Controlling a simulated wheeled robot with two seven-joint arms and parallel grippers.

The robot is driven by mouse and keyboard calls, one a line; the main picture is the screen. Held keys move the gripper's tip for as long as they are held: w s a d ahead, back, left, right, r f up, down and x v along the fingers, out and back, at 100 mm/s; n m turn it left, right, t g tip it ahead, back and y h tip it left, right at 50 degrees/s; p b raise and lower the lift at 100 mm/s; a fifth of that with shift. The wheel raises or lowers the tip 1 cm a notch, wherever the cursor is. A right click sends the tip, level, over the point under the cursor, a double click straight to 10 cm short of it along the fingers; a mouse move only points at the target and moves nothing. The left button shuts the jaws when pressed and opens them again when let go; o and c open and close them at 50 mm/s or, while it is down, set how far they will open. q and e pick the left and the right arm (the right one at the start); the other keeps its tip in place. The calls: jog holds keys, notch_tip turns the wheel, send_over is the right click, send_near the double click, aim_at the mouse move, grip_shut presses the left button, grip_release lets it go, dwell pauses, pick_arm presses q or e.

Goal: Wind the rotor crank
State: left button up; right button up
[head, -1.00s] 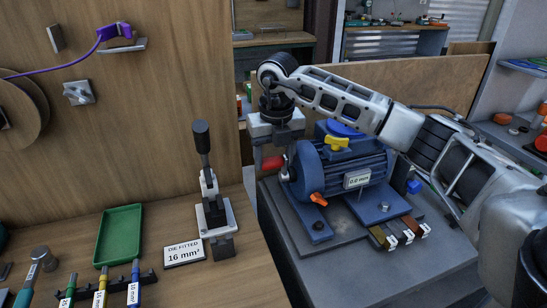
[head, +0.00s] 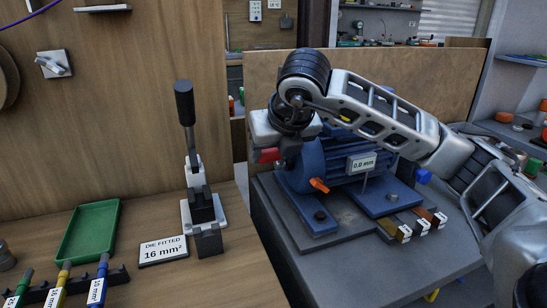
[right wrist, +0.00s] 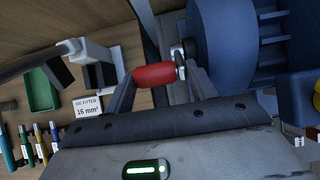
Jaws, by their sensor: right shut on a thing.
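The blue motor (head: 330,160) stands on a grey base plate. The rotor crank's red handle (head: 267,155) sticks out at its left end, partly hidden by my right gripper (head: 272,145). In the right wrist view the red handle (right wrist: 155,75) lies crosswise between the two fingers of my right gripper (right wrist: 160,80), which is shut on it. A metal joint links the handle to the motor's end at its right. A small display (head: 363,163) on the motor reads 0.0 mm. My left gripper is not in view.
An orange lever (head: 319,186) sits low at the motor's front. Labelled blocks (head: 422,226) lie at the plate's right. A crimping press (head: 200,195), green tray (head: 89,231) and "16 mm²" card (head: 163,250) stand on the left bench. A wooden panel (head: 440,85) rises behind.

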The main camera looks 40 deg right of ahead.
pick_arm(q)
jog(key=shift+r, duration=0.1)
pick_arm(e)
jog(key=shift+r, duration=0.1)
jog(key=o, duration=0.7)
pick_arm(q)
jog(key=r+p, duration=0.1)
jog(key=p, duration=0.2)
pick_arm(e)
jog(key=v, duration=1.6)
jog(key=shift+a, duration=0.1)
